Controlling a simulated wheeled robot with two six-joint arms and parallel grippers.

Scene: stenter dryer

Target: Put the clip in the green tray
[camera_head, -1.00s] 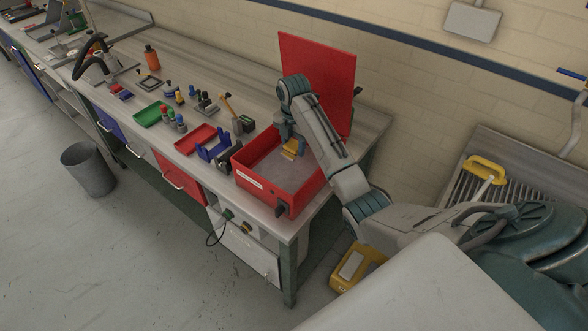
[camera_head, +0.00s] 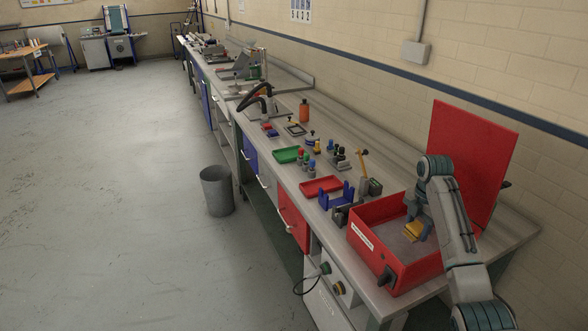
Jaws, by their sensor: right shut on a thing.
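The right arm reaches down into the open red box at the near right end of the bench. My right gripper (camera_head: 416,227) is shut on a small yellow clip (camera_head: 414,230), held inside the red box's opening. The grip itself is small and partly hidden by the wrist. The green tray (camera_head: 287,155) lies on the bench, further away and to the left, and looks empty. My left gripper does not show.
The red box (camera_head: 398,274) has its lid (camera_head: 472,150) raised behind it. A red tray (camera_head: 322,186), a blue holder (camera_head: 335,198), a hammer-like tool (camera_head: 362,163) and several small coloured items stand between box and green tray. A grey bin (camera_head: 217,191) stands on the floor left of the bench.

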